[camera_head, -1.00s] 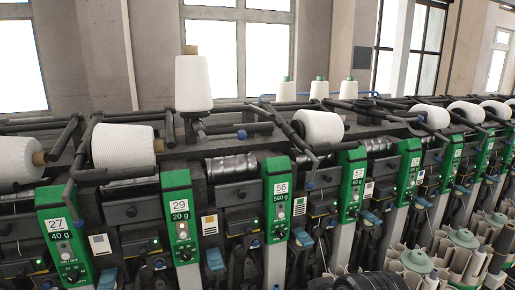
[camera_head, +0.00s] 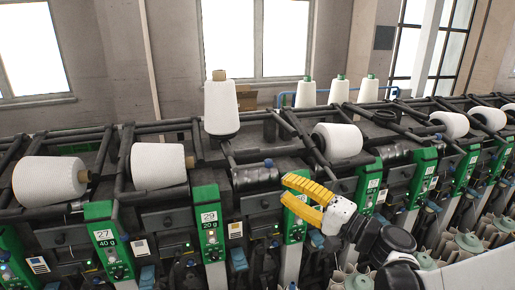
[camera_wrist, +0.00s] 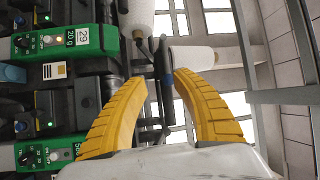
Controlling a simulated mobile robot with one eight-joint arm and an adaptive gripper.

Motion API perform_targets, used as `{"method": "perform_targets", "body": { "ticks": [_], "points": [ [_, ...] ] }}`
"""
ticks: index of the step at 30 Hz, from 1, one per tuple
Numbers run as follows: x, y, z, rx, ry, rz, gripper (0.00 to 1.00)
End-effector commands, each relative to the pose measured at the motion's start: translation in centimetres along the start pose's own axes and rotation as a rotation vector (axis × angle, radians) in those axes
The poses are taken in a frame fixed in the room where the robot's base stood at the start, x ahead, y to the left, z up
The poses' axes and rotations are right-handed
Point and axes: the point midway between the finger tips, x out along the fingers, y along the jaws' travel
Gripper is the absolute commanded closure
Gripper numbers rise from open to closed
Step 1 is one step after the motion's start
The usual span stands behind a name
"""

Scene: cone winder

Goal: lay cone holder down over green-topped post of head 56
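Head 29 (camera_head: 208,222) and head 27 (camera_head: 106,240) stand to the left, with lying white cones (camera_head: 158,166) above. Another lying cone (camera_head: 338,141) is just right of head 56. Several upright cones (camera_head: 339,91) stand behind. Dark bars and rails cross the machine top.

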Motion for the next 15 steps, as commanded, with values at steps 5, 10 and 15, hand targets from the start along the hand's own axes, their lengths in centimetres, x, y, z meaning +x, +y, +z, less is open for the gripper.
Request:
{"method": "perform_targets", "body": {
  "ticks": [5, 10, 15],
  "points": [
    [0.7, -0.9, -0.7, 0.02, 0.01, -0.047, 0.67],
    [3.6, -1.0, -0.6, 0.022, 0.007, -0.047, 0.67],
    [7.1, -1.1, -0.7, 0.02, 0.008, -0.045, 0.67]
  ]
}}
